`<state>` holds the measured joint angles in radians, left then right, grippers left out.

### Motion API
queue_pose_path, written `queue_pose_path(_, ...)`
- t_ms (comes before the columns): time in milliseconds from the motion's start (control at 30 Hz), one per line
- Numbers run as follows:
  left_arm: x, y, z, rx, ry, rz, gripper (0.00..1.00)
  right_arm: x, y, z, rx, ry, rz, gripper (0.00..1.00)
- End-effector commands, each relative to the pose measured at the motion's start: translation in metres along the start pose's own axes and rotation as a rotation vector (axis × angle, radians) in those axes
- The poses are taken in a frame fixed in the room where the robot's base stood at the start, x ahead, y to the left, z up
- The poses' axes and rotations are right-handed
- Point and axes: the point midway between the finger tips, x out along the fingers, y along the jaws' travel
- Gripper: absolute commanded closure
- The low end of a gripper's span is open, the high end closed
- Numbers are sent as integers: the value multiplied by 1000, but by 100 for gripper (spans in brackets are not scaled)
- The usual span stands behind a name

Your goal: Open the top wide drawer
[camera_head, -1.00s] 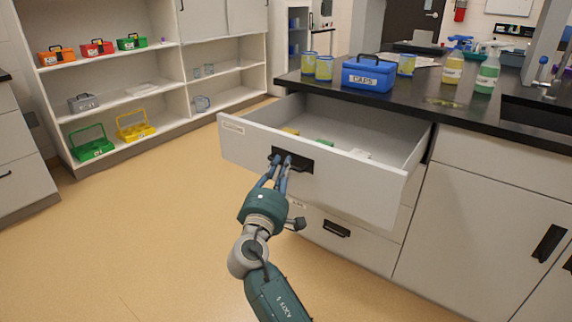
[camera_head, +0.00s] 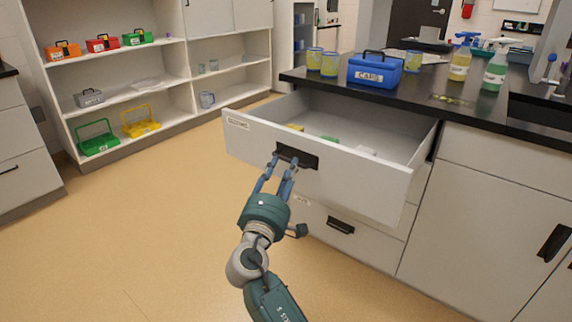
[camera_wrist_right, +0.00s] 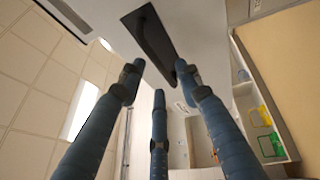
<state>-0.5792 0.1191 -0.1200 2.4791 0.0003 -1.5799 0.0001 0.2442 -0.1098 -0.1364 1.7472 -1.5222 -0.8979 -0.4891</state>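The top wide drawer (camera_head: 330,164) is pulled well out from under the black counter in the head view. Its black handle (camera_head: 309,162) is on the front panel and also shows in the right wrist view (camera_wrist_right: 150,35). My right gripper (camera_head: 284,165) is open, its blue fingers spread apart just in front of and below the handle. In the right wrist view nothing sits between the fingers, and the handle lies beyond their tips. My left gripper is not in view.
The counter (camera_head: 465,100) holds a blue box (camera_head: 375,74), yellow-blue cans and spray bottles (camera_head: 495,72). A lower drawer (camera_head: 360,240) and a cupboard door (camera_head: 480,220) are shut. A shelf with coloured boxes stands at the back left. The floor between is clear.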

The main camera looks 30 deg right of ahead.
Motion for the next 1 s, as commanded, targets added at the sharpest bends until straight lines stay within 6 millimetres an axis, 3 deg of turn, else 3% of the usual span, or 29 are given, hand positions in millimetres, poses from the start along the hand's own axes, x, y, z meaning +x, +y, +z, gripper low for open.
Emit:
queue_pose_path(100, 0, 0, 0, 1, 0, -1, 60, -22, -1, 0, 0, 1, -3, 66)
queue_pose_path(300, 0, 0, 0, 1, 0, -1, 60, -44, -1, 0, 0, 0, -1, 66)
queue_pose_path(867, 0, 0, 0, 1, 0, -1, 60, -48, -1, 0, 1, -1, -2, 66)
queue_pose_path(1000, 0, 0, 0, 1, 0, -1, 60, -52, -25, 14, 53, -9, -69, 66)
